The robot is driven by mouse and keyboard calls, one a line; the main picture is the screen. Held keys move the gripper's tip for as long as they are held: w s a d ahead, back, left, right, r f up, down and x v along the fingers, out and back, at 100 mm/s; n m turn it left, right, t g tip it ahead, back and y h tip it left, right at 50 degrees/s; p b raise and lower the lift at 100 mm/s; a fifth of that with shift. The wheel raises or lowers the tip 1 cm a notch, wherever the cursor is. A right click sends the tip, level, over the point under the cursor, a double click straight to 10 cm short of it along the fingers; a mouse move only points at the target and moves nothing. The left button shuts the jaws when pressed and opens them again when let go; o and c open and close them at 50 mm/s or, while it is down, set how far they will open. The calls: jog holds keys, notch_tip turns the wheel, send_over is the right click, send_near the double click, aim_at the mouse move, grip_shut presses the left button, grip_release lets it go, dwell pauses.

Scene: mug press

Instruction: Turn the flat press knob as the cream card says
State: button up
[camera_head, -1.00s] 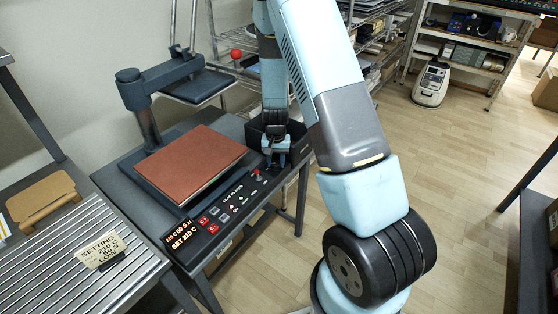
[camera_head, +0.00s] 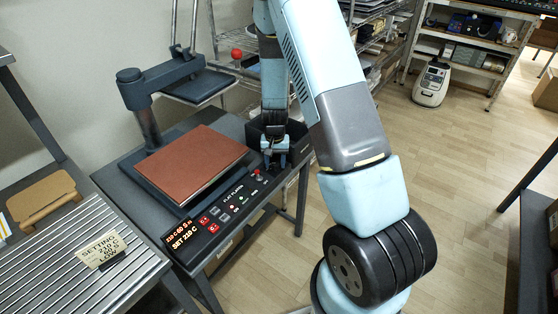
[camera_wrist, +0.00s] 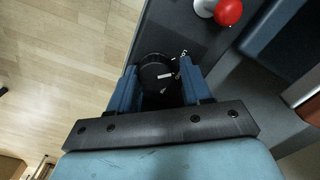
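The flat press has a brown platen (camera_head: 195,160) and a black control panel (camera_head: 215,215), whose lit display (camera_head: 184,232) reads SET 210 C below a smaller line. In the wrist view a round black knob (camera_wrist: 157,72) with white marks at its right lies between the fingertips of my gripper (camera_wrist: 158,80). The fingers stand apart beside the knob; I cannot tell whether they touch it. In the head view my gripper (camera_head: 276,150) hides the knob.
A red ball-topped lever (camera_wrist: 228,12) stands beside the gripper at upper right in the wrist view. The raised press arm (camera_head: 165,78) is behind the platen. A wire shelf (camera_head: 235,60) stands behind. Wooden floor (camera_head: 460,150) is open at right.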

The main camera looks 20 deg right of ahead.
aim_at(276, 162)
jog(key=o, duration=0.3)
jog(key=shift+d, duration=0.2)
notch_tip(276, 162, up, 14)
jog(key=shift+f, duration=0.15)
dwell(0.4)
jog(key=shift+w, duration=0.1)
